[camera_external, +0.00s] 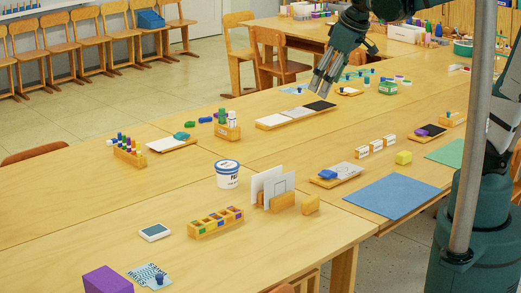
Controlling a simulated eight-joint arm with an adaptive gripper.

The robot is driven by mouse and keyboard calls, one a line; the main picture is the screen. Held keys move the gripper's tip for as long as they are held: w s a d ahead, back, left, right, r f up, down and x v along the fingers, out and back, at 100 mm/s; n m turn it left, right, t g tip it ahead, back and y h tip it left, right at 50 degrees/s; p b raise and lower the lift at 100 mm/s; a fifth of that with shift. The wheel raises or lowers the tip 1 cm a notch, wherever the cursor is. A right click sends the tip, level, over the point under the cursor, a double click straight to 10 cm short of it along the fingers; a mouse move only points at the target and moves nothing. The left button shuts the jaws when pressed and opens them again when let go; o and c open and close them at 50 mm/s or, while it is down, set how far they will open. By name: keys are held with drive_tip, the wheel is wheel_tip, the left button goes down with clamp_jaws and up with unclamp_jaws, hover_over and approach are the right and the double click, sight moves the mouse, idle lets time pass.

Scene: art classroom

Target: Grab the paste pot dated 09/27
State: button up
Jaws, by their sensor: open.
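A white tub with a blue-rimmed lid (228,177) stands upright on the wooden table, left of the middle of the picture. Dark lettering starting "PA" shows on its side, but any date is too small to read. It is the only such tub I can make out. My gripper (320,91) is open and empty, pointing down above the far part of the tables. It is well to the right of and beyond the tub, not touching it.
A holder with white cards (267,187) stands close to the tub's right. A wooden tray of coloured blocks (215,224) lies in front of it. A long tray with pads (295,116) lies below my gripper.

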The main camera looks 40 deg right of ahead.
drive_tip(key=w+a+f+n+g, duration=0.1)
drive_tip(key=w+a+f+n, duration=0.15)
drive_tip(key=w, duration=0.75)
drive_tip(key=n+g, duration=0.4)
drive_tip(key=n, duration=0.1)
hover_over(228, 164)
drive_tip(key=f+p, duration=0.1)
drive_tip(key=f, duration=2)
drive_tip(key=shift+d+f, duration=0.15)
drive_tip(key=shift+d, duration=0.05)
drive_tip(key=shift+w+a+f, duration=0.1)
drive_tip(key=shift+a+f, duration=0.05)
drive_tip(key=shift+f, duration=0.35)
drive_tip(key=shift+f, duration=0.1)
drive_tip(key=shift+f, duration=1.2)
drive_tip(key=shift+f, duration=0.1)
